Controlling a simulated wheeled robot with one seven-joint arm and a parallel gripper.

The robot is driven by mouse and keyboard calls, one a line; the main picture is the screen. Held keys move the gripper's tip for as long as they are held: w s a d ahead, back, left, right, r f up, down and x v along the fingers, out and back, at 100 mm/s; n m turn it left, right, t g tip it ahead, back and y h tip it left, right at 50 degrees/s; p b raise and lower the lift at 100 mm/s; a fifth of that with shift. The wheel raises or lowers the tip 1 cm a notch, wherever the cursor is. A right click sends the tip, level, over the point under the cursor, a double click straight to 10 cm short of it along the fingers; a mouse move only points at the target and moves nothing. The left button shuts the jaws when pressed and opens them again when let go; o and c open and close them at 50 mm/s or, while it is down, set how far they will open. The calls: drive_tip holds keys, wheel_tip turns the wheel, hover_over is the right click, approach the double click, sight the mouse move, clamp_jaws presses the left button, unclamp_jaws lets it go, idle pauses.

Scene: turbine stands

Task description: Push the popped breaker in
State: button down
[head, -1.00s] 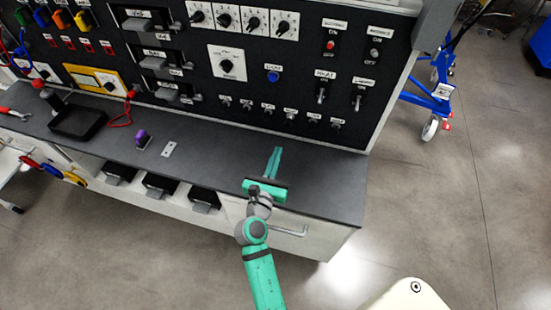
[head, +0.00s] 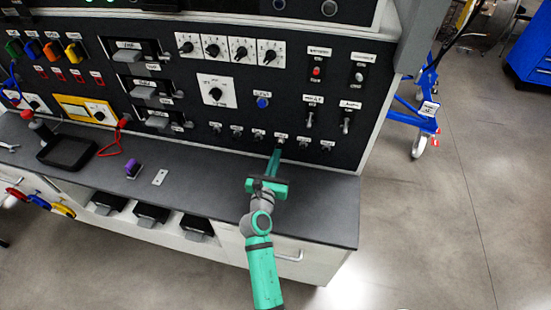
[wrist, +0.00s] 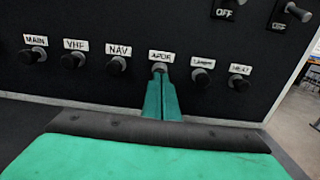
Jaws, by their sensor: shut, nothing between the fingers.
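A row of small round breakers runs along the lower black panel, with MAIN (wrist: 38,53), VHF (wrist: 76,62), NAV (wrist: 116,65) and HEAT (wrist: 239,82) labels legible in the wrist view. The fourth breaker (wrist: 159,68) shows a paler knob; its label is hard to read. My gripper (wrist: 161,82) is shut and empty, its green fingertips at or just in front of that breaker. I cannot tell whether they touch it. How far each breaker sticks out is unclear.
Toggle switches (head: 309,118) and a blue button (head: 263,103) sit above the breakers. A dark worktop (head: 320,200) lies under my gripper, mostly clear there. A black tray (head: 67,152) and a purple-topped item (head: 133,168) stand further left.

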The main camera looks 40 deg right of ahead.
drive_tip(key=shift+x, duration=0.9)
drive_tip(key=shift+r, duration=0.1)
drive_tip(key=shift+a, duration=0.1)
drive_tip(key=v, duration=1.4)
drive_tip(key=shift+s, duration=0.1)
